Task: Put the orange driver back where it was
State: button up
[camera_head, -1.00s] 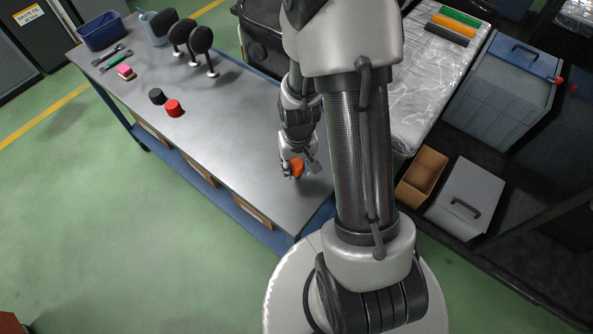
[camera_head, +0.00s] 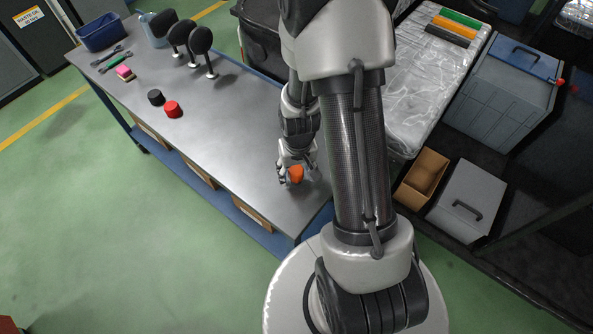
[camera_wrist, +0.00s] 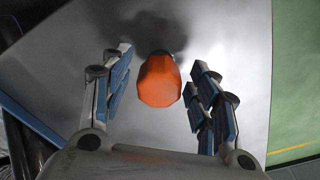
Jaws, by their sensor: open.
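The orange driver (camera_head: 296,174) is at the near right end of the grey workbench (camera_head: 225,125). In the wrist view its faceted orange handle (camera_wrist: 158,85) points toward the camera, with a dark collar behind it. My gripper (camera_head: 291,172) is low over the bench around the driver. In the wrist view its fingers (camera_wrist: 162,75) are open, one on each side of the handle, with a visible gap on both sides. The driver's far end is hidden behind the handle, so I cannot tell whether it touches the bench.
A red cylinder (camera_head: 172,109) and a black cylinder (camera_head: 156,97) stand mid-bench. Several black round-headed pieces (camera_head: 200,42), a pink block (camera_head: 124,73) and a blue bin (camera_head: 101,32) are at the far end. The bench between the cylinders and my gripper is clear.

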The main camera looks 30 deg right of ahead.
jog(key=shift+r, duration=0.1)
notch_tip(320, 180, up, 12)
jog(key=p, duration=0.5)
notch_tip(320, 180, up, 6)
send_over(297, 173)
jog(key=a, duration=0.2)
jog(key=s+a+r+n+t, duration=0.1)
jog(key=s+a+r+t, duration=0.1)
jog(key=s+a+r, duration=0.2)
jog(key=s+a+r+n+t, duration=0.1)
jog(key=s+a+r, duration=0.3)
jog(key=s+r, duration=0.4)
notch_tip(297, 173, up, 6)
jog(key=shift+s+a+f+n+t, duration=0.2)
jog(key=shift+s+n+t, duration=0.15)
jog(key=shift+n, duration=0.35)
jog(key=shift+w, duration=0.1)
